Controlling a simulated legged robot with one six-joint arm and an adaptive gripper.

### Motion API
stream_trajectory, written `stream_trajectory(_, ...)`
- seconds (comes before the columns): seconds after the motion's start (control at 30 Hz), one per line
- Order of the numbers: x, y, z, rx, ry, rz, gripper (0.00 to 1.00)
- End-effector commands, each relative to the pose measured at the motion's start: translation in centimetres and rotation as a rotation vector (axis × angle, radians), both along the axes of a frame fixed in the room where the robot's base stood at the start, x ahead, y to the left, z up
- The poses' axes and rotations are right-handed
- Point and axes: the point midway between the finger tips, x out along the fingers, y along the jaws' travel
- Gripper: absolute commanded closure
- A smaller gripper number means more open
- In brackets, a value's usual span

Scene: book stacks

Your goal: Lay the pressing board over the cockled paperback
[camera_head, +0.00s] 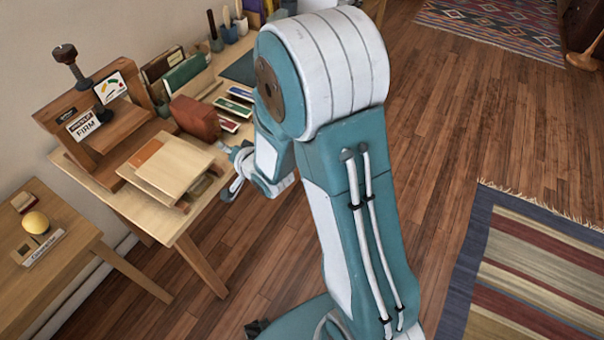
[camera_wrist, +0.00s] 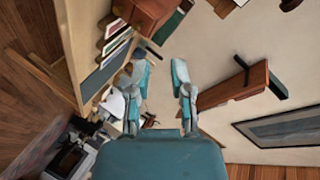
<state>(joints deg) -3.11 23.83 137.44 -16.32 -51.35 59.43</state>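A pale wooden board (camera_head: 178,165), which looks like the pressing board, lies roughly flat at the near end of the workbench. An orange-brown cover (camera_head: 146,153), perhaps the paperback, shows along its left side; the rest seems hidden under the board. I cannot make out any cockling. My gripper (camera_head: 235,172) is just right of the board, over the bench's edge, and appears apart from it. In the wrist view its two fingers (camera_wrist: 164,75) are spread with nothing held between them. The board cannot be made out in the wrist view.
A wooden press (camera_head: 95,110) with a "FIRM" sign stands left of the board. A reddish-brown block (camera_head: 195,118) stands behind it, with small coloured boxes (camera_head: 235,100) beside it.

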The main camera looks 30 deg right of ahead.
Motion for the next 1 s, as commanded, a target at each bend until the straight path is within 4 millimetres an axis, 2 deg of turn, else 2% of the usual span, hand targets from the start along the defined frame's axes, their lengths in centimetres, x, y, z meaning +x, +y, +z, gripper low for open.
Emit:
stream_trajectory(0.03,-0.2,-0.6,1.7,-0.058,0.006,-0.007,0.72)
stream_trajectory(0.1,-0.8,-1.5,3.4,-0.146,0.035,-0.013,0.72)
stream_trajectory(0.27,-3.1,-3.5,7.0,-0.326,0.114,-0.013,0.72)
stream_trajectory(0.37,-5.2,-4.7,9.1,-0.423,0.172,-0.002,0.72)
stream_trajectory(0.57,-10.7,-6.3,12.9,-0.584,0.295,0.054,0.72)
stream_trajectory(0.7,-15.5,-7.0,15.0,-0.672,0.38,0.124,0.72)
stream_trajectory(0.9,-22.9,-7.1,17.0,-0.762,0.486,0.261,0.72)
stream_trajectory(1.0,-25.5,-7.0,17.3,-0.786,0.522,0.32,0.72)
